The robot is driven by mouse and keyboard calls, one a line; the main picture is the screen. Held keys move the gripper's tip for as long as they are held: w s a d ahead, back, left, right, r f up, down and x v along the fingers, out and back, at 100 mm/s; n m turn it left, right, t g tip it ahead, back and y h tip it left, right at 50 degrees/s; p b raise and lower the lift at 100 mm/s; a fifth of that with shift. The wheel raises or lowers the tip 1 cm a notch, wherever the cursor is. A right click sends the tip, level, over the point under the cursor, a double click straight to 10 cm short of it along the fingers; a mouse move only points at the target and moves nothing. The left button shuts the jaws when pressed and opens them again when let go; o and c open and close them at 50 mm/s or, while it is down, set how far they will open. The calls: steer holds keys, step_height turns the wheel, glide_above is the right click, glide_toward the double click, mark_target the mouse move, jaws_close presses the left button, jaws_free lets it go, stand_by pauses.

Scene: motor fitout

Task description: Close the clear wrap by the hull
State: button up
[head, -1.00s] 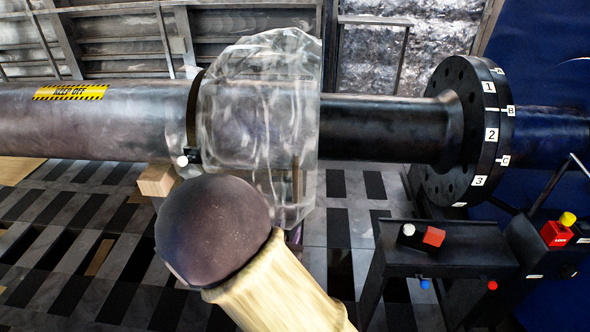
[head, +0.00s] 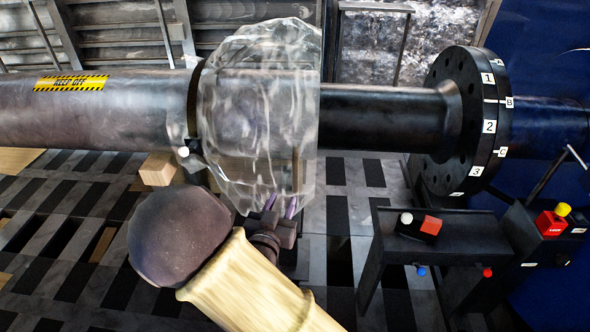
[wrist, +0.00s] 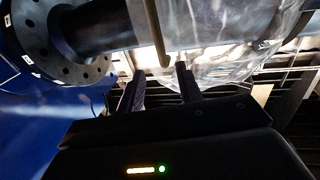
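A clear, crinkled wrap (head: 262,110) surrounds the shaft where the grey pipe (head: 100,115) meets the black flanged shaft (head: 385,118). Its lower part hangs below the shaft, and it also shows in the wrist view (wrist: 205,35). My gripper (head: 281,205) is at the wrap's lower edge, its purplish fingers pointing up. In the wrist view the two fingers (wrist: 159,74) stand apart, with a gap between them. A thin dark strip (wrist: 157,38) reaches down toward this gap; I cannot tell whether it touches a finger. The wrap's far side is hidden.
A black numbered flange (head: 465,125) stands to the right, before a blue surface (head: 545,60). A black stand (head: 440,240) with coloured knobs is at lower right. A wooden block (head: 158,170) sits under the grey pipe. Ribbed metal panels (head: 110,40) are behind.

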mark_target(294, 173)
steer(key=p+x, duration=0.1)
steer(key=x, duration=1.2)
steer(key=shift+s, duration=0.1)
jaws_close()
